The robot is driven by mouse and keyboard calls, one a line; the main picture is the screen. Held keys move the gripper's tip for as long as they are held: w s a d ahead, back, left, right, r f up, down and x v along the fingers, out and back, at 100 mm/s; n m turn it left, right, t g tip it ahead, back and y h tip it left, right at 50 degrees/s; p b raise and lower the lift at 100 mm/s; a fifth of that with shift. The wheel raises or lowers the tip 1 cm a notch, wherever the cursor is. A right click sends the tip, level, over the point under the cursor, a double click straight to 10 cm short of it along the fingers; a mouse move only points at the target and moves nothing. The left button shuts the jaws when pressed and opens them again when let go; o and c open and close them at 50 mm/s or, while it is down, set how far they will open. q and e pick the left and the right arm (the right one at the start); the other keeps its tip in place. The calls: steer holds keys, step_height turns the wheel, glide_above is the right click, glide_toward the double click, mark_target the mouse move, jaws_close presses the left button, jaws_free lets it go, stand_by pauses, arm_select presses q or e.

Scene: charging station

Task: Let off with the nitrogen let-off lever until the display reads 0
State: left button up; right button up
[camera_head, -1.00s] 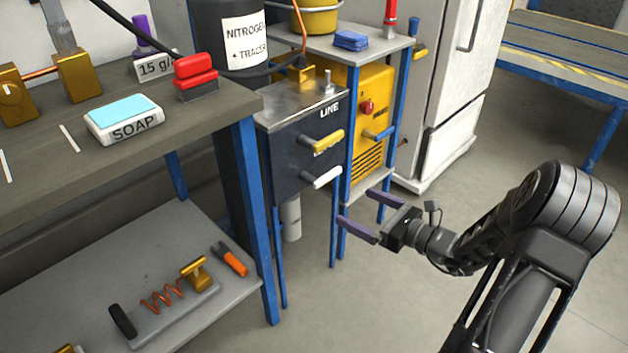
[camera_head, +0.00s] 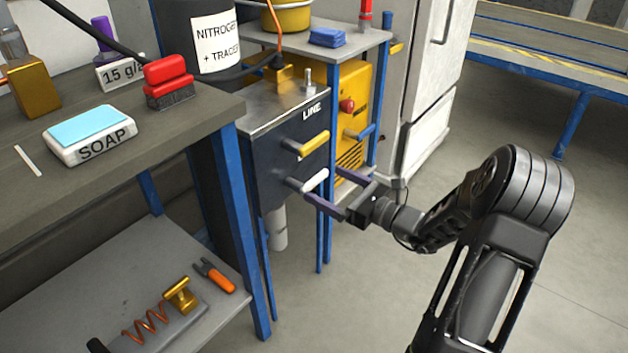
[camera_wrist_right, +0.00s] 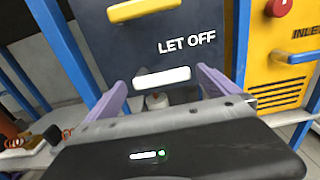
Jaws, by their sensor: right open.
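The dark nitrogen line box (camera_head: 280,143) carries a yellow lever (camera_head: 312,143) and, below it, a white lever (camera_head: 314,181). In the right wrist view the words LET OFF stand on the box just above the white lever (camera_wrist_right: 162,77). My right gripper (camera_head: 328,184) is open at the white lever, one finger on each side of it. In the right wrist view the lever lies between the purple fingers (camera_wrist_right: 162,90), with a gap at each side. No display reading shows. My left gripper is not in view.
A yellow machine (camera_head: 355,95) with a red knob and blue lever stands behind the box. A workbench (camera_head: 200,115) with soap (camera_head: 92,135) and a red-handled brush (camera_head: 168,80) is at left. Blue posts stand close beside the gripper. Floor at right is clear.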

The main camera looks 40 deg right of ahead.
mark_target(317, 180)
steer(key=b+x, duration=0.1)
steer(key=x, duration=0.3)
steer(key=shift+f, duration=0.15)
steer(key=shift+w+a, duration=0.15)
steer(key=shift+w, duration=0.35)
steer(key=c, duration=1.8)
steer(key=shift+o, duration=0.2)
